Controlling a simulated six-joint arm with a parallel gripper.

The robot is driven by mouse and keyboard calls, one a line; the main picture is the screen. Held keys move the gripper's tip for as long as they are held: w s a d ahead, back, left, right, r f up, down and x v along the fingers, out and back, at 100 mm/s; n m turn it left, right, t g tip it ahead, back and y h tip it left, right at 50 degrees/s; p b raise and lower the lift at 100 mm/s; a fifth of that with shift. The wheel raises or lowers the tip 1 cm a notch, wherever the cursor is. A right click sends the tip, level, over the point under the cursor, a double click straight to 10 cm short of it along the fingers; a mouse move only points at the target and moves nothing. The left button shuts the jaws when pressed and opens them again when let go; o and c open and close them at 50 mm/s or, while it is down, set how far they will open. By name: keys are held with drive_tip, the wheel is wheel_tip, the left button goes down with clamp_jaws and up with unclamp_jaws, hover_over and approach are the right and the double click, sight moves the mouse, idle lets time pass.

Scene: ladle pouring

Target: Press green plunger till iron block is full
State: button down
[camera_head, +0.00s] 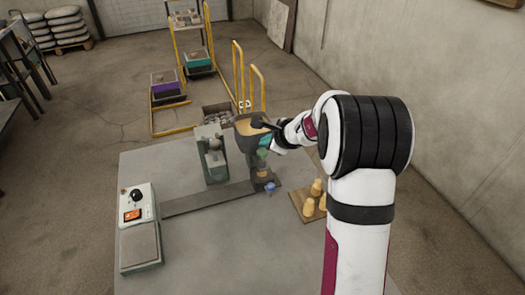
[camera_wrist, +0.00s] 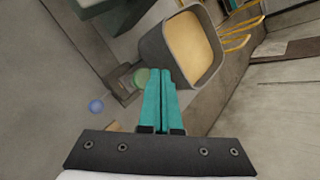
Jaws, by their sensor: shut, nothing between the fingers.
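The green plunger (camera_wrist: 141,77) shows in the wrist view as a round green top, just left of my fingertips. It also shows in the head view (camera_head: 262,153), below the hopper's front. My gripper (camera_wrist: 162,72) is shut and empty, its teal fingers together. In the head view my gripper (camera_head: 265,141) is just above the plunger, in front of the hopper. I cannot tell whether it touches the plunger. A dark block (camera_head: 262,177) below the plunger may be the iron block. Its inside is hidden, so its fill cannot be seen.
A dark hopper (camera_wrist: 150,46) holds tan material, close to my fingers. A blue knob (camera_head: 270,188) sits in front of the dark block. A wooden board (camera_head: 300,205) with tan cones lies right. A grey-green device (camera_head: 213,160) and a scale-like box (camera_head: 139,245) stand left.

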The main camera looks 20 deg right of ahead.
sight(265, 154)
drive_tip(key=shift+r, duration=2.4)
drive_tip(key=s+a+r+n+g+y, duration=0.1)
drive_tip(key=s+a+r+n+g, duration=0.15)
drive_tip(key=s+a+n, duration=0.5)
drive_tip(key=s+a+r+n+g+y, duration=0.1)
drive_tip(key=s+a+n+g, duration=0.25)
drive_tip(key=s+a, duration=0.7)
drive_tip(key=s+d+f+n+g+h, duration=0.1)
drive_tip(key=s+n, duration=0.3)
drive_tip(key=s, duration=0.7)
drive_tip(key=s+d+f+n+g+h, duration=0.1)
drive_tip(key=s+d+f+n+g, duration=0.1)
drive_tip(key=s, duration=0.9)
drive_tip(key=shift+s+f+n, duration=0.25)
drive_tip(key=shift+f+n, duration=0.25)
drive_tip(key=shift+n, duration=0.5)
